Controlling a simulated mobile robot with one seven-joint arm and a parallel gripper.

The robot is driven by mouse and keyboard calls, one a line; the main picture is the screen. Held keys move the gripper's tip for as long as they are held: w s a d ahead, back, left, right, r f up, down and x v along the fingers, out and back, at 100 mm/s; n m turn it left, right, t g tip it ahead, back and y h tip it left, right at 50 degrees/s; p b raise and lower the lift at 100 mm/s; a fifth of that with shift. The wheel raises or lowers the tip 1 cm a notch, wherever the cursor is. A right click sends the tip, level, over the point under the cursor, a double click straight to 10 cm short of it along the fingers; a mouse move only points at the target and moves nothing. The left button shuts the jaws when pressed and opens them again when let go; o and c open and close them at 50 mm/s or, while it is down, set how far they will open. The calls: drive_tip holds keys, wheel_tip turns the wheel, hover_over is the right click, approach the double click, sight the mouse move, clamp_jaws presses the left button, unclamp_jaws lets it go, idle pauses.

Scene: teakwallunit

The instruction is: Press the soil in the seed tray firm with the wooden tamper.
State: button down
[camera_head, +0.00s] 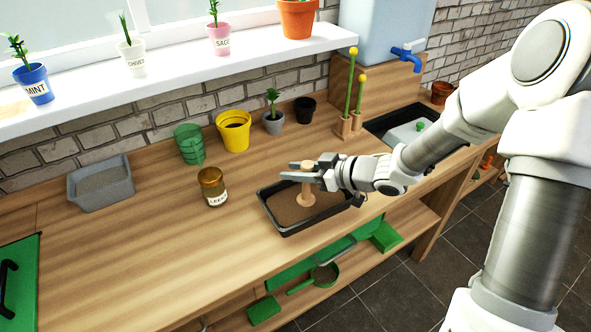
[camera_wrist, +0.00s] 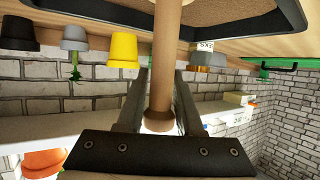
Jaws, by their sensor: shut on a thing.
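The black seed tray (camera_head: 288,231) sits on the wooden bench and holds brown soil (camera_head: 284,208). The wooden tamper (camera_head: 306,187) stands about upright over the tray, its round foot at the soil; I cannot tell whether it touches or hovers just above. My gripper (camera_head: 303,172) reaches in from the right and is shut on the tamper's handle, below its knob. In the wrist view, which is upside down, the handle (camera_wrist: 166,60) runs between the two fingers, and the tray's dark rim (camera_wrist: 290,14) shows at the top. The tamper's foot is cut off there.
An amber jar (camera_head: 212,187) stands left of the tray. Behind are a green cup (camera_head: 189,145), a yellow pot (camera_head: 233,131) and small pots. A grey bin (camera_head: 101,183) is at the left, a sink (camera_head: 398,124) at the right. The bench between jar and front edge is clear.

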idle(0.3)
drive_tip(key=shift+r+p, duration=1.05)
drive_tip(key=shift+p, duration=0.15)
drive_tip(key=shift+f, duration=0.25)
drive_tip(key=shift+f+b, duration=0.3)
drive_tip(key=shift+f, duration=0.45)
idle(0.3)
drive_tip(key=shift+r+p, duration=0.95)
drive_tip(key=shift+p, duration=0.1)
